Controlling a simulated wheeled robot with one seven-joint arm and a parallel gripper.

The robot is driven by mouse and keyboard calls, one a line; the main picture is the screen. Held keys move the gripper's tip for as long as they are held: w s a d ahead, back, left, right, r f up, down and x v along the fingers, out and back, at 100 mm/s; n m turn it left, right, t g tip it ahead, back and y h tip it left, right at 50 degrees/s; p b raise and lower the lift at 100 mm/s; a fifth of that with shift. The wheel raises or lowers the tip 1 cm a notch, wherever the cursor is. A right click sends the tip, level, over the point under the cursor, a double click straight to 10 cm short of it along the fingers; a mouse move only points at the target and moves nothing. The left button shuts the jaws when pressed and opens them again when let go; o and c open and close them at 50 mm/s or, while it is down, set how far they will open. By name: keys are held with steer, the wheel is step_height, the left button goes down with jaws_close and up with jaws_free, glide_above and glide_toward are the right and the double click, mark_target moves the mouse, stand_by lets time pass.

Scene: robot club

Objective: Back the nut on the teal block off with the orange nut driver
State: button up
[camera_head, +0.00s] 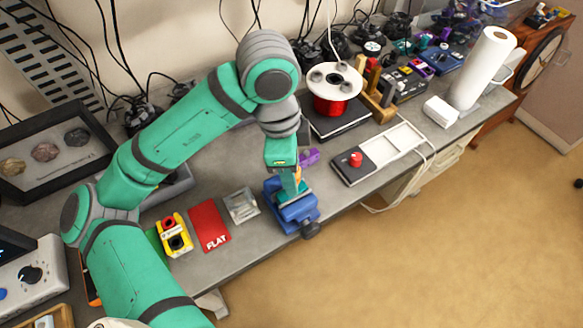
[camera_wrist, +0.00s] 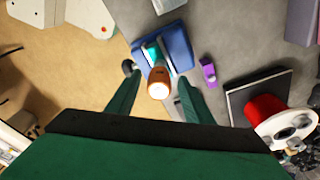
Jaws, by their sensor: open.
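The orange nut driver (camera_head: 298,174) stands over the teal block (camera_head: 303,188), which sits in a blue vise (camera_head: 300,213). In the wrist view the driver's pale, round handle end (camera_wrist: 158,90) faces the camera, with the teal block (camera_wrist: 153,54) behind it in the vise (camera_wrist: 178,46). My gripper (camera_wrist: 158,78) is open, one finger on each side of the driver, with gaps visible. In the head view my gripper (camera_head: 286,168) is at the driver's top. The nut is hidden, so I cannot tell whether the driver is seated on it.
A purple object (camera_head: 309,157) lies just behind the vise. A red spool (camera_head: 331,105) stands behind. The bench's front edge is close to the vise.

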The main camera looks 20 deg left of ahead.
steer(key=m, duration=0.4)
steer(key=shift+m, duration=0.3)
steer(key=m+g, duration=0.1)
steer(key=m, duration=0.2)
steer(key=shift+m, duration=0.3)
